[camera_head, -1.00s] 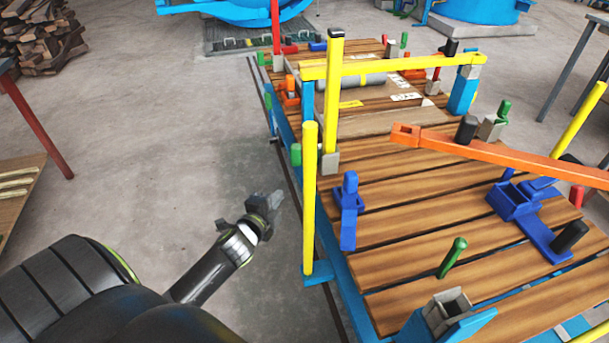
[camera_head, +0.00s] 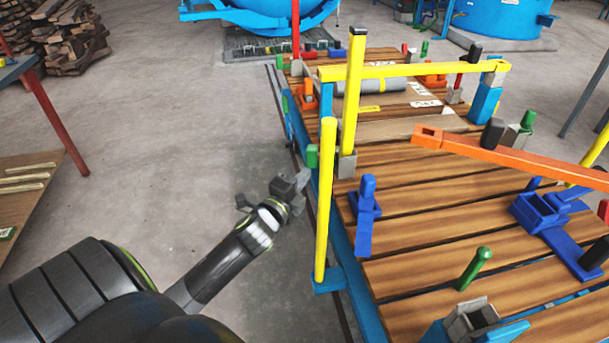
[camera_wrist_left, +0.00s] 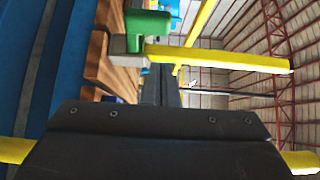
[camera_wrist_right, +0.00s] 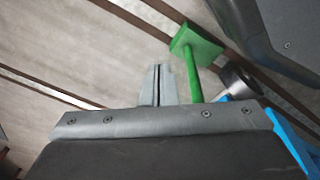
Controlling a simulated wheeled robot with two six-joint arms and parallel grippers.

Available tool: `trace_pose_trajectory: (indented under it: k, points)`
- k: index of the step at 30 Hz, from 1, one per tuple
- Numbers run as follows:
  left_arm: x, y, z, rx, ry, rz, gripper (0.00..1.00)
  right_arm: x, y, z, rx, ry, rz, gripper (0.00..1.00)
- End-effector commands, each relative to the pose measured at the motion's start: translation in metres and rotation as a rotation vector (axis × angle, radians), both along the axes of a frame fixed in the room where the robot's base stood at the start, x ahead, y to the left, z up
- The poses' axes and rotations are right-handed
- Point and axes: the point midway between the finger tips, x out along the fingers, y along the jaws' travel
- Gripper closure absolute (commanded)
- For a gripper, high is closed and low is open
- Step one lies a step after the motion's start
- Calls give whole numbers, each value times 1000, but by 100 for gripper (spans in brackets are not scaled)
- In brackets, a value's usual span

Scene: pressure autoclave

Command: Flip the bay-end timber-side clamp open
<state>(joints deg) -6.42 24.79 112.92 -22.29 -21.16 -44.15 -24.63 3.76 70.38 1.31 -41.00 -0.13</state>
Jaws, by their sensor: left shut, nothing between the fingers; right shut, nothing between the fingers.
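The slatted wooden deck of a blue-framed cart (camera_head: 430,197) carries several clamp-like parts. I cannot tell for sure which is the bay-end timber-side clamp. On the deck's left edge, a tall yellow bar (camera_head: 352,95) stands upright in a grey foot (camera_head: 346,165) beside a green block (camera_head: 312,156). The green block also shows in the left wrist view (camera_wrist_left: 148,24). My left gripper (camera_head: 299,187) is shut and empty, left of the edge and apart from the near yellow post (camera_head: 325,200). My right gripper (camera_wrist_right: 163,85) is shut, near a green rod with a green block (camera_wrist_right: 196,45).
A yellow bar (camera_head: 415,70) and an orange bar (camera_head: 510,157) span above the deck. Blue brackets (camera_head: 365,210) and a green peg (camera_head: 474,268) stand on it. Bare floor (camera_head: 180,150) lies left of the cart; a timber stack (camera_head: 70,45) is at back left.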

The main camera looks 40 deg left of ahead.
Motion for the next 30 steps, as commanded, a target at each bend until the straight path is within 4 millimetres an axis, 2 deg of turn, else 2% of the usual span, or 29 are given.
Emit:
trace_pose_trajectory:
  k: [6, 13, 18, 30]
  points:
    - [39, 5, 1, -2, -2, 0, 100, 1, 0, 0, 0, 1, 0, 100]
    - [69, 9, 0, -1, -1, 0, 100, 6, 0, 3, 2, -4, -1, 100]
    - [78, 10, 0, -1, 0, 0, 100, 9, 0, 5, 1, -8, -1, 100]
    - [78, 10, 0, -1, 0, -1, 100, 4, 1, 6, 2, -1, -3, 100]
